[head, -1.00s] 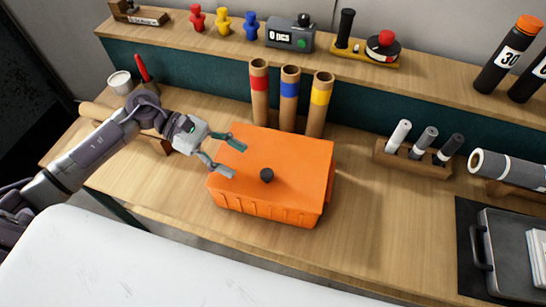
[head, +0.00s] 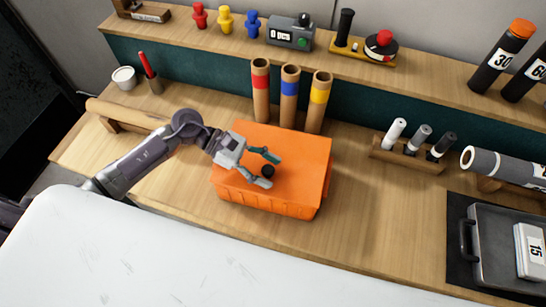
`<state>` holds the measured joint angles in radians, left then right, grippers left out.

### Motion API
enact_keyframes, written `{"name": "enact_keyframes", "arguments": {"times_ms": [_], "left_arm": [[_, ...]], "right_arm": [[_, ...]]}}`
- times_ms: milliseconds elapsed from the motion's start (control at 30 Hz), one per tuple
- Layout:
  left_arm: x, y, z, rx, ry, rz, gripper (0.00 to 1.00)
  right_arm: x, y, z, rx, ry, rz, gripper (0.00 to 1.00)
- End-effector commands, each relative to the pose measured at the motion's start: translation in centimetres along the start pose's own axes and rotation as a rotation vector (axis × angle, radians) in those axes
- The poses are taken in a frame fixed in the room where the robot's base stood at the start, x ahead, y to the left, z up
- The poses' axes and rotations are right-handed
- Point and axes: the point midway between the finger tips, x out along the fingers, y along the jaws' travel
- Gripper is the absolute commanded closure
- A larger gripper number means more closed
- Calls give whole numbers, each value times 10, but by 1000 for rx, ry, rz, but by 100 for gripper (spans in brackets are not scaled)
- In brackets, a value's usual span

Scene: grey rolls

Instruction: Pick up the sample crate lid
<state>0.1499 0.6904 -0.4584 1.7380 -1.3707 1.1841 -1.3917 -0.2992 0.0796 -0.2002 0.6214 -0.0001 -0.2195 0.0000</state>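The orange sample crate (head: 265,202) stands on the wooden bench with its flat orange lid (head: 300,160) on top. A small black knob (head: 268,172) sticks up from the middle of the lid. My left gripper (head: 275,171) reaches in from the left, above the lid. Its two fingers are spread, one on the far side of the knob and one on the near side. I cannot tell whether a finger touches the knob. My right gripper is not in view.
Three cardboard tubes with red, blue and yellow bands (head: 289,97) stand right behind the crate. A wooden block with three small rolls (head: 408,152) and a grey tray (head: 500,245) are to the right. The bench between crate and tray is clear.

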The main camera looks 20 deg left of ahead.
Motion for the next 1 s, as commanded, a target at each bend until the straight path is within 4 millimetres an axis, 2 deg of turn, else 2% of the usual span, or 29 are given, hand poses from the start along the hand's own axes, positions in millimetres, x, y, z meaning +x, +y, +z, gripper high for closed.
{"name": "enact_keyframes", "arguments": {"times_ms": [33, 300, 333, 767, 867, 967, 1000], "left_arm": [[0, 0, 0, 0, 0, 0, 53], [0, 0, 0, 0, 0, 0, 98], [0, 0, 0, 0, -1, 0, 100], [-4, 1, 8, 4, -1, 1, 100], [-9, 1, 17, 7, 1, 1, 100], [-17, 1, 33, 10, 1, 2, 100], [-14, -1, 42, 10, -2, -1, 100]], "right_arm": [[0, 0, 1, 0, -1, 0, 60], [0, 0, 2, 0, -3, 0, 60], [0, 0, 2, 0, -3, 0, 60], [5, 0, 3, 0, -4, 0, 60], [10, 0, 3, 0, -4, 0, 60], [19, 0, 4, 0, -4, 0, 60], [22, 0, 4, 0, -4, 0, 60]]}}
